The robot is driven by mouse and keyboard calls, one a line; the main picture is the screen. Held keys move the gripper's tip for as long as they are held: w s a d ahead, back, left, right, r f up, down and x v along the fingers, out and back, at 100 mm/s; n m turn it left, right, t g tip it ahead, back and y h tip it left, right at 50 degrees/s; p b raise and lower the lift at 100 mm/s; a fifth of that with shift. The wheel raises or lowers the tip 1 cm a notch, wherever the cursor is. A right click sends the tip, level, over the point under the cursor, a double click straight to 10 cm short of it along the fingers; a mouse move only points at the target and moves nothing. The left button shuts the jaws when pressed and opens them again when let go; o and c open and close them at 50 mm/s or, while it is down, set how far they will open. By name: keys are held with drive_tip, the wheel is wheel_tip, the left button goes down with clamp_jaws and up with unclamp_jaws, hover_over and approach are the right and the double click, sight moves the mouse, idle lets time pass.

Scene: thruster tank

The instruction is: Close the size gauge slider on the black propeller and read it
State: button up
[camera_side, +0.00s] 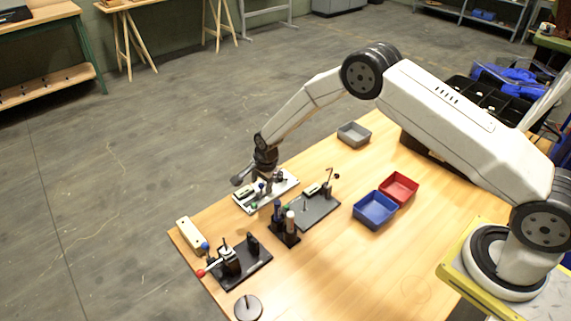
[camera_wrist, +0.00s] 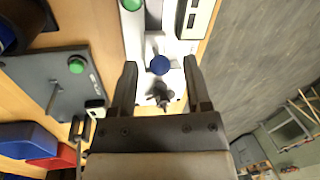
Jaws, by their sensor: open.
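My gripper (camera_wrist: 162,72) is open, its two dark fingers apart and pointing over a white plate fixture (camera_wrist: 172,47). A blue round knob (camera_wrist: 158,65) shows between the fingertips, with clear space on both sides. A small dark, bladed piece, seemingly the black propeller (camera_wrist: 160,93), lies just below the knob in the wrist view, also between the fingers. In the side view my gripper (camera_side: 264,178) is over the white plate (camera_side: 285,184) near the table's far edge; it partly hides the small parts there. I cannot read any gauge value.
A grey plate (camera_side: 318,208) with a post and green button (camera_wrist: 76,65) stands beside the white plate. A dark holder (camera_side: 286,236), a black clamp fixture (camera_side: 250,268), blue bin (camera_side: 375,210), red bin (camera_side: 399,187) and grey bin (camera_side: 354,134) stand around. The table's front right is clear.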

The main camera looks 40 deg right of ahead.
drive_tip(key=shift+w+f, duration=0.15)
drive_tip(key=shift+f, duration=0.65)
clamp_jaws()
idle(1.0)
